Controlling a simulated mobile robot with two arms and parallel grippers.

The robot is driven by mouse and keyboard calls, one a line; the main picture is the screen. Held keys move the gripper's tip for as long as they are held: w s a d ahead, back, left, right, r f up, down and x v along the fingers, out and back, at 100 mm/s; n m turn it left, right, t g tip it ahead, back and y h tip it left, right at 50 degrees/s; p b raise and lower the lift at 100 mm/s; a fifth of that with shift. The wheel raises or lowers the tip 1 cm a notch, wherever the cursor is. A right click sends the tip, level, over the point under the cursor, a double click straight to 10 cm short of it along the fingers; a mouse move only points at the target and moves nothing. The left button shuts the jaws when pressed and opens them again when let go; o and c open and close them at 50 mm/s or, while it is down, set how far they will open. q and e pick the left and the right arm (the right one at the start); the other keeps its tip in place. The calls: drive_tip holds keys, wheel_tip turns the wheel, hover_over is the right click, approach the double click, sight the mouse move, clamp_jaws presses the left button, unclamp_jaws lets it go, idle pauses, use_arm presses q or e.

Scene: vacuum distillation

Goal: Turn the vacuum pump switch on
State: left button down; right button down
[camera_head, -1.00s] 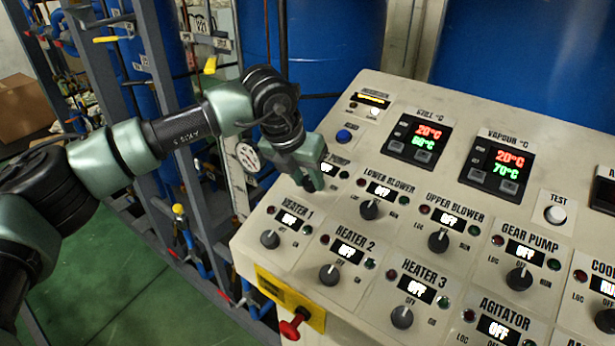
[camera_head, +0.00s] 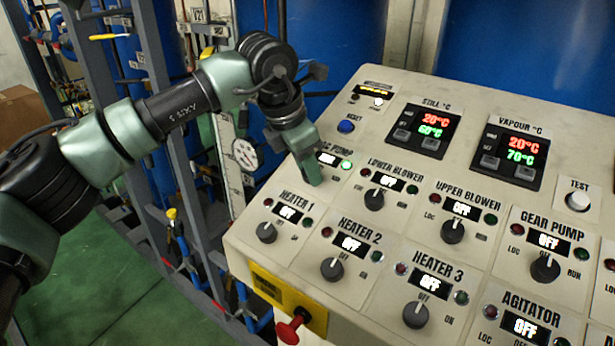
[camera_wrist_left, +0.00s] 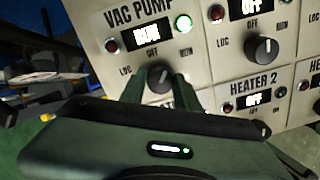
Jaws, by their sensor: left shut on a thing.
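The vacuum pump switch is a dark round knob (camera_wrist_left: 159,78) under the VAC PUMP label in the left wrist view. The display above it (camera_wrist_left: 148,33) is lit and seems to read RUN. The green lamp beside the display (camera_wrist_left: 184,23) glows, and the red lamp (camera_wrist_left: 112,46) is dark. My left gripper (camera_wrist_left: 160,88) has a finger on each side of the knob and is shut on it. In the head view my left gripper (camera_head: 312,178) points down at the panel and hides the knob. My right gripper is not in view.
The sloping panel (camera_head: 465,285) carries several similar knobs close by, such as the lower blower knob (camera_head: 374,200) and the heater 1 knob (camera_head: 267,232). A red emergency button (camera_head: 290,330) juts from the front. A pressure gauge (camera_head: 245,154) stands behind the panel's left edge.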

use_arm(q)
drive_tip(key=shift+r+m+b, duration=0.1)
drive_tip(key=shift+m+b, duration=0.5)
drive_tip(key=shift+m, duration=1.6)
drive_tip(key=c, duration=1)
unclamp_jaws()
drive_tip(key=shift+c, duration=0.2)
drive_tip(key=b+v, duration=0.2)
drive_tip(key=v, duration=0.5)
drive_tip(key=shift+r, duration=0.35)
drive_tip(key=shift+s, duration=0.1)
